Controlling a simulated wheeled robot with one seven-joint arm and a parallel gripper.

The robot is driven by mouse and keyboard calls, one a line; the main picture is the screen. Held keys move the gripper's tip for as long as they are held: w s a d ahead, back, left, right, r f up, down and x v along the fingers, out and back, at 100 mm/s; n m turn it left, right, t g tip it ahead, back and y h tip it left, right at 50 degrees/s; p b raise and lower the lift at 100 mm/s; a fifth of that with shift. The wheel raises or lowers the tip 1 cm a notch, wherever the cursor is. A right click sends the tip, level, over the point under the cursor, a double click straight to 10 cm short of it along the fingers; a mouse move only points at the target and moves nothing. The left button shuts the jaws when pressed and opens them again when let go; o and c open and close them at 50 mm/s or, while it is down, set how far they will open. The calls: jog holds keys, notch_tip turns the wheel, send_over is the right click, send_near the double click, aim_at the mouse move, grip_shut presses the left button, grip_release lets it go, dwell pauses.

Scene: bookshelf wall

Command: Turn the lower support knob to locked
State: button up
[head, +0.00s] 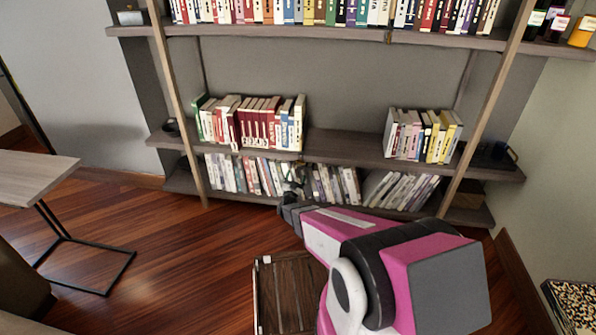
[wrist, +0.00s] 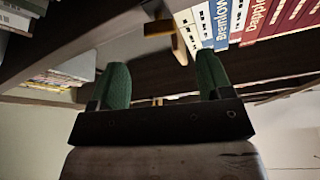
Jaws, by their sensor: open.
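In the wrist view a small tan wooden piece (wrist: 159,28), apparently the lower support knob, shows at the shelf's edge beyond my fingertips. A tan strip meets it on its right side. I cannot tell from its pose whether it is locked. My gripper (wrist: 161,75) has two green fingers spread apart, with nothing between them. The tan piece is ahead of the gap and apart from the fingers. In the head view my gripper (head: 288,196) is small and dark, in front of the lowest book row; the knob is not clearly visible there.
The middle shelf (head: 340,146) holds books at left and right, with bare board between. The lowest shelf (head: 468,213) also holds books. A slatted wooden crate (head: 262,300) stands on the floor below my arm. A side table (head: 38,172) is at left.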

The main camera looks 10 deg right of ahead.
aim_at(300, 162)
jog(key=shift+v, duration=0.9)
jog(key=x, duration=1)
jog(key=shift+f, duration=0.1)
jog(key=c, duration=0.9)
